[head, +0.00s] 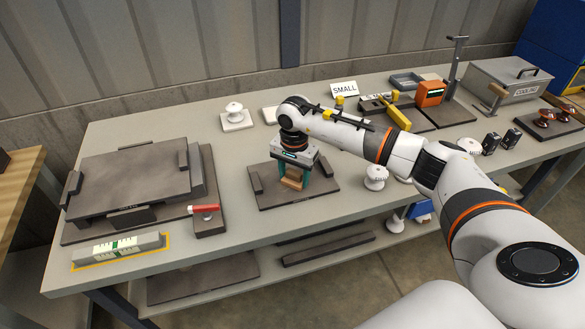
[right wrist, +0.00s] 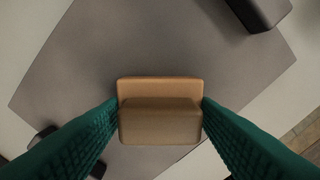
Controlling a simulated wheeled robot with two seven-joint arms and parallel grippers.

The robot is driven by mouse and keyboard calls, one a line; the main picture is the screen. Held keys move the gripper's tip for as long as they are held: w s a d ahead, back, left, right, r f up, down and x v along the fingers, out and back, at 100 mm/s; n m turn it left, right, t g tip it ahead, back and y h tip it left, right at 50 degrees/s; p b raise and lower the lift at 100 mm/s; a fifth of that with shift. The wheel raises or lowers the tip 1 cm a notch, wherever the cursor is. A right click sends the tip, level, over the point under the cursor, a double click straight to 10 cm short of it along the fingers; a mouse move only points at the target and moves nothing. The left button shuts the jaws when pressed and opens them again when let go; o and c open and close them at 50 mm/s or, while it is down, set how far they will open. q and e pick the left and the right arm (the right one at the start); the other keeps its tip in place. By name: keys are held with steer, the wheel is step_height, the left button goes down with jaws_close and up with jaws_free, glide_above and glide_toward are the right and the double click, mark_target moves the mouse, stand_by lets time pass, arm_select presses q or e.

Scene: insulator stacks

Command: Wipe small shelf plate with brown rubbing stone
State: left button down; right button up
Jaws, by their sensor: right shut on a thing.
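The brown rubbing stone (right wrist: 160,122) is a small stepped block between the green fingers of my right gripper (right wrist: 160,128) in the right wrist view. In the head view my right gripper (head: 293,178) points down over the small shelf plate, shut on the stone (head: 291,184). The small shelf plate (head: 330,190) is a flat dark grey plate with dark blocks at its edges; it also fills much of the right wrist view (right wrist: 150,45). The stone is at or just above the plate; I cannot tell whether they touch. My left gripper is not in view.
A larger dark plate (head: 135,182) with raised blocks lies at the left. A red-handled tool (head: 204,208) rests on a dark block beside it. A level-like bar (head: 118,248) lies at the front left. White insulators (head: 375,177) stand right of the plate. A SMALL sign (head: 344,88) stands behind.

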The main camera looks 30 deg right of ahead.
mark_target(291, 192)
steer(key=shift+s+a+p, duration=0.15)
steer(key=shift+s+p, duration=0.05)
steer(key=shift+s, duration=0.5)
steer(key=shift+s+a+p, duration=0.1)
steer(key=shift+s+p, duration=0.05)
steer(key=shift+s, duration=0.55)
steer(key=shift+w+a+b, duration=0.25)
steer(key=shift+a+b, duration=0.05)
steer(key=shift+a, duration=0.55)
steer(key=shift+w+d+f+b, duration=0.15)
steer(key=shift+w+d+b, duration=0.05)
steer(key=shift+w+b, duration=0.75)
steer(key=shift+w+d+b, duration=0.2)
steer(key=shift+w+b, duration=0.2)
steer(key=shift+w, duration=0.35)
steer(key=w+b, duration=0.2)
steer(key=shift+w+d+b, duration=0.3)
steer(key=shift+b, duration=0.05)
steer(key=shift+w+d+b, duration=0.15)
steer(key=shift+w+b, duration=0.3)
steer(key=shift+w, duration=0.1)
steer(key=shift+w+d+b, duration=0.15)
steer(key=shift+w+b, duration=0.25)
steer(key=shift+w, duration=0.15)
steer(key=shift+w+d+b, duration=0.15)
steer(key=shift+w+b, duration=0.3)
steer(key=shift+w, duration=0.3)
steer(key=shift+r, duration=0.2)
